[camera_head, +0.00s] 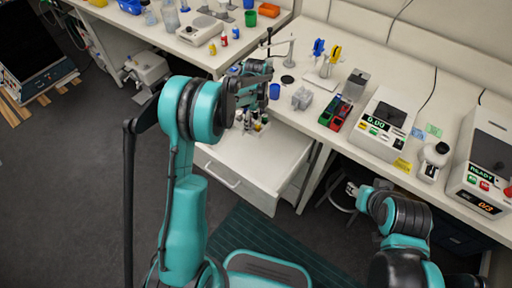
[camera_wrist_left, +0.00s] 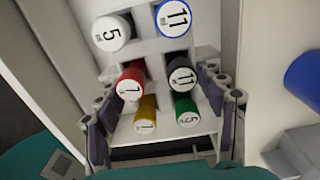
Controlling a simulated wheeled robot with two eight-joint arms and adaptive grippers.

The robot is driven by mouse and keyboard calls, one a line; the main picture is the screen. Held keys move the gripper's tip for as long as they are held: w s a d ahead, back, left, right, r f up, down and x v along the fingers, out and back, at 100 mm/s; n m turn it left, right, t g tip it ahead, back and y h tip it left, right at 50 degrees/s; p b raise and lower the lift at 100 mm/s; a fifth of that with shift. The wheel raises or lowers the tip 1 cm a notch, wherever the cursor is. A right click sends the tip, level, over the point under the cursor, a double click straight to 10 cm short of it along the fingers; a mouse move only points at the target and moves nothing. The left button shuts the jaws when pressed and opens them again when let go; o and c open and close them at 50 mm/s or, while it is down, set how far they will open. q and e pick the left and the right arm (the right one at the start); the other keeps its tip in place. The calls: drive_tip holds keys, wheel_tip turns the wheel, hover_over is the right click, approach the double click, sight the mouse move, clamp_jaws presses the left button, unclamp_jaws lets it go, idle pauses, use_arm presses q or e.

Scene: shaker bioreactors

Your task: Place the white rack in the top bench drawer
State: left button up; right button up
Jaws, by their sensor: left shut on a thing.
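The white rack (camera_wrist_left: 150,48) holds several capped tubes in the left wrist view, with white, blue, red, black, yellow and green rims. My left gripper (camera_wrist_left: 165,112) is shut on the rack, with a finger along each side. In the head view the left gripper (camera_head: 247,108) is at the bench's front edge, and the rack's tubes show just below it. The top bench drawer (camera_head: 262,168) is pulled open under them, its visible floor bare. I cannot tell whether the rack touches the drawer floor.
The bench top above the drawer carries a blue cup (camera_head: 275,91), a pipette stand (camera_head: 322,80), a red and green tube holder (camera_head: 335,113) and a balance (camera_head: 382,124). The bench edge lies close behind the left gripper. A stool stands under the bench.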

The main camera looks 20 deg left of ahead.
use_arm(q)
wheel_tip(320, 180, down, 12)
drive_tip(key=b, duration=0.3)
drive_tip(key=shift+f, duration=0.15)
wheel_tip(320, 180, down, 4)
drive_tip(key=shift+f+b, duration=0.1)
drive_tip(key=shift+b, duration=0.85)
drive_tip(key=shift+s, duration=0.1)
drive_tip(key=shift+f, duration=0.1)
drive_tip(key=o, duration=1.2)
